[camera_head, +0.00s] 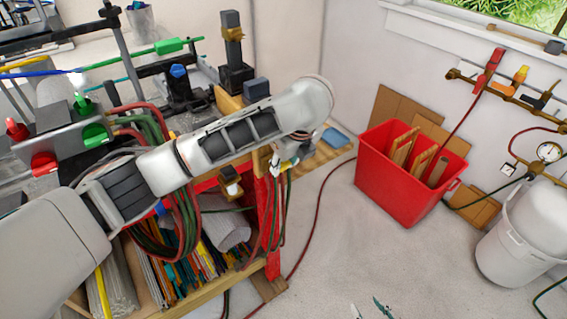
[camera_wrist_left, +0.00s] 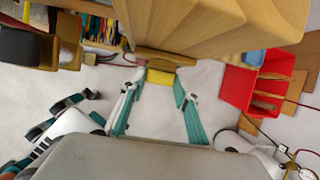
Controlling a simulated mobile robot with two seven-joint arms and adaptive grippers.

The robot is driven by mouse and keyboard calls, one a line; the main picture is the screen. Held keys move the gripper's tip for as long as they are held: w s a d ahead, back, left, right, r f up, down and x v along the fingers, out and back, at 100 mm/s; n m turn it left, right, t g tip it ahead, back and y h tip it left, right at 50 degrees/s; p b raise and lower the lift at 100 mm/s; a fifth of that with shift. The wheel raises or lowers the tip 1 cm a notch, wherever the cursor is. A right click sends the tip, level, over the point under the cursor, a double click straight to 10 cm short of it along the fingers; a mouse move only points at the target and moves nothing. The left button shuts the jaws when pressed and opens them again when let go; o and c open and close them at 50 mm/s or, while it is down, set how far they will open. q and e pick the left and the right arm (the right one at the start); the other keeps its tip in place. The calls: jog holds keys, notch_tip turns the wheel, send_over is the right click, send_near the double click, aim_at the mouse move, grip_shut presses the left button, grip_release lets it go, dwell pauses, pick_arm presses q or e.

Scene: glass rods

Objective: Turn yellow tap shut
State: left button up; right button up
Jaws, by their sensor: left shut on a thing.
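The yellow tap handle (camera_wrist_left: 160,78) is between the fingertips of my left gripper (camera_wrist_left: 159,80) in the left wrist view, just beyond the wooden bench edge. My left gripper is shut on it, with a teal finger on each side. In the head view my left gripper (camera_head: 285,164) is at the bench's front corner, partly behind my forearm; a little yellow shows there. My right gripper (camera_head: 370,309) shows at the bottom edge of the head view, two teal fingertips apart over bare floor, nothing visible between them.
A red bin (camera_head: 385,185) with wooden pieces stands right of the bench. A white cylinder (camera_head: 520,240) stands by the wall, below a rail with red, orange and black levers. Hoses hang from the bench (camera_head: 325,152), and one runs across the floor. The middle floor is mostly clear.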

pick_arm(q)
jog(key=shift+w+g+y, duration=0.15)
jog(key=shift+g+y, duration=0.15)
jog(key=shift+y, duration=0.2)
jog(key=o, duration=1.1)
jog(key=v, duration=1.2)
jog(key=shift+f, duration=0.15)
